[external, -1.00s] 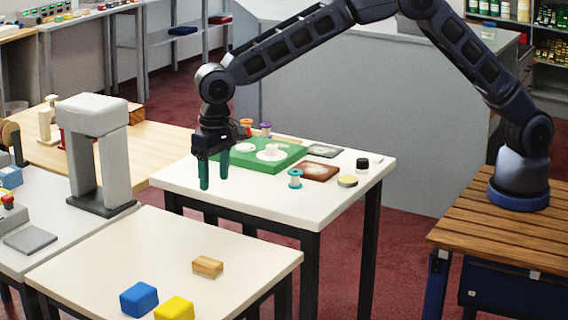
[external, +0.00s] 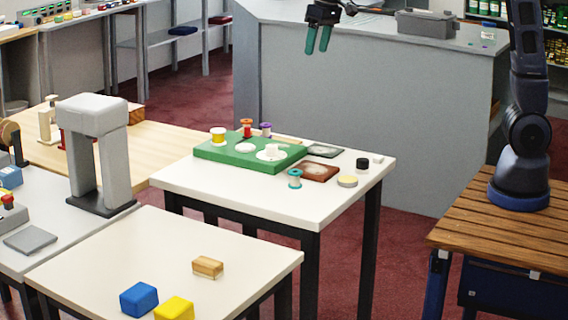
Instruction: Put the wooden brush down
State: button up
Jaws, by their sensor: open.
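The wooden brush (external: 207,267) is a small tan block with a paler underside. It lies on the front white table (external: 120,250), behind the blue and yellow blocks and touching neither. My gripper (external: 317,47) has green fingers and is at the top of the view, high up and far from the brush. Its fingers are apart with nothing between them.
A blue block (external: 139,299) and a yellow block (external: 175,309) stand at the front table's near edge. The middle white table (external: 258,203) holds a green board (external: 215,154), thread spools and swatches. A grey arch-shaped device (external: 84,165) stands at left.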

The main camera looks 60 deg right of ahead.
jog(key=s+d+r, duration=0.2)
jog(key=s+d, duration=0.4)
jog(key=d, duration=0.3)
jog(key=s+d+f+t, duration=0.1)
jog(key=s+d+f, duration=0.1)
jog(key=s+d, duration=0.6)
jog(key=s+d+f+t+h, duration=0.1)
jog(key=s+d+f, duration=0.2)
jog(key=s+d, duration=0.5)
jog(key=s, duration=0.7)
jog(key=shift+s+d, duration=0.25)
jog(key=shift+s, duration=0.1)
jog(key=shift+f, duration=0.1)
